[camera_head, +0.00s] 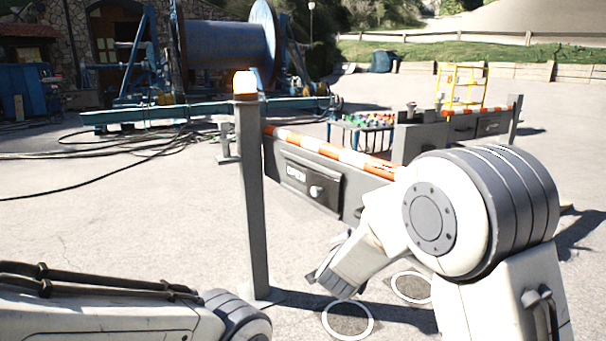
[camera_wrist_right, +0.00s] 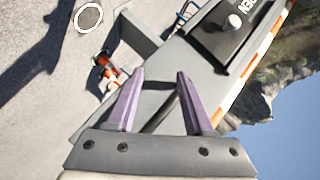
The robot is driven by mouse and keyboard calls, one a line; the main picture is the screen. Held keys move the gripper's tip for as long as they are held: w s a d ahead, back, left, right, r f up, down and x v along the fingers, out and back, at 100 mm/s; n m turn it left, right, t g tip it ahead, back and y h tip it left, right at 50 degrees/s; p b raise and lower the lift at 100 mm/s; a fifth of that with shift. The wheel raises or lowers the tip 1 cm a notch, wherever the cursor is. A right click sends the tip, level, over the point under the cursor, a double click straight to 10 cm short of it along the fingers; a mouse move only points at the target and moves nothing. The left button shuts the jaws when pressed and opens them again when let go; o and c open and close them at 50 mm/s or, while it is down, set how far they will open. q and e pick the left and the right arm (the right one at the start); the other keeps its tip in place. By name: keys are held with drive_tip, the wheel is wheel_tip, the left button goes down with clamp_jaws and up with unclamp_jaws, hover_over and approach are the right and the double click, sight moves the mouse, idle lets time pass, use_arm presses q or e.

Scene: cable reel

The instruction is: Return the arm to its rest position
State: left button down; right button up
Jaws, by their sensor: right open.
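My right arm (camera_head: 470,215) comes in from the right in the head view, bent at a big white and grey joint, its wrist hanging low in front of the barrier. In the right wrist view my right gripper (camera_wrist_right: 155,100) has two purple fingers spread apart with nothing between them. A grey panel with a round knob (camera_wrist_right: 233,22) and lettering lies beyond the fingertips; the knob also shows in the head view (camera_head: 315,191). I cannot tell the exact gap to it. My left arm (camera_head: 130,310) lies low at bottom left; its gripper is out of the picture.
A grey post (camera_head: 252,200) with an orange lamp stands left of the barrier with its orange-white rail (camera_head: 335,152). White rings (camera_head: 348,320) mark the ground. A blue cable reel (camera_head: 225,45) stands behind. Loose cables (camera_head: 130,150) lie on open paving at left.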

drive_tip(key=s+d+f+n+g+y, duration=0.15)
drive_tip(key=s+f+n+g, duration=0.3)
drive_tip(key=s, duration=0.45)
drive_tip(key=s+d+f+n+g+y, duration=0.1)
drive_tip(key=s+d+f+n+g, duration=0.3)
drive_tip(key=s, duration=0.5)
drive_tip(key=s+d+f+n+g+y, duration=0.1)
drive_tip(key=s+d+f+n+g, duration=0.1)
drive_tip(key=s+n, duration=0.55)
drive_tip(key=s+a+r+n+g+y, duration=0.1)
drive_tip(key=s+a+r+n+g, duration=0.35)
drive_tip(key=s+a, duration=1.05)
wheel_tip(320, 180, up, 33)
drive_tip(key=n+t+p, duration=0.1)
drive_tip(key=p, duration=3)
drive_tip(key=shift+d+t, duration=0.2)
drive_tip(key=shift+t, duration=0.1)
drive_tip(key=shift+w+f, duration=0.1)
drive_tip(key=shift+f, duration=0.05)
